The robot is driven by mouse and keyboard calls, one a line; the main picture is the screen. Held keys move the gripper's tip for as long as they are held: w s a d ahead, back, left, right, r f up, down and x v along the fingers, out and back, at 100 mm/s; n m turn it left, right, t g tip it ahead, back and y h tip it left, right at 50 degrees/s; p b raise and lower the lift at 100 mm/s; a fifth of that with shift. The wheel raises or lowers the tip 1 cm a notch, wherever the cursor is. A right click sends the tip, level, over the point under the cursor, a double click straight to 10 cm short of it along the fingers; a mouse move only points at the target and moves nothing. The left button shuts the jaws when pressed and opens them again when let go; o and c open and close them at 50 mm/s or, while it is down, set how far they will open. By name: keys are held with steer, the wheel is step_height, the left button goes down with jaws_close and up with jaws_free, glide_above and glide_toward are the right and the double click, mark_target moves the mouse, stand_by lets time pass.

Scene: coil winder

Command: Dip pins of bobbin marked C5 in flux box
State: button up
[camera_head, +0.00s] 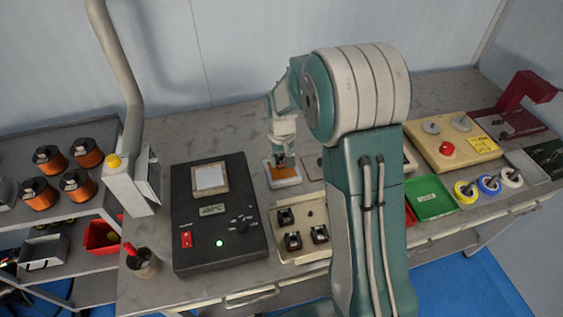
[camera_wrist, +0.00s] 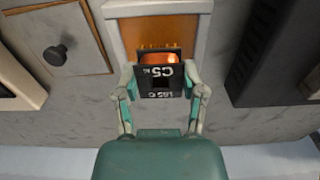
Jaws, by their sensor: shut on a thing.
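My gripper (camera_wrist: 160,88) is shut on a black bobbin (camera_wrist: 158,93) marked C5, with copper winding and a row of gold pins showing along its far edge in the wrist view. The flux box (camera_wrist: 203,30) is a pale-rimmed box with an orange-brown inside, and the pins lie over its near part in that view. I cannot tell whether the pins touch the flux. In the head view my gripper (camera_head: 285,160) is low over the flux box (camera_head: 285,183), and the bobbin is hardly visible there.
A black instrument (camera_head: 217,245) with a lit green lamp stands left of the flux box. A beige tray (camera_head: 283,255) holds several bobbins in front. A green tray (camera_head: 432,200) is to the right.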

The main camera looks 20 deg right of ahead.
steer(key=shift+r, duration=1.65)
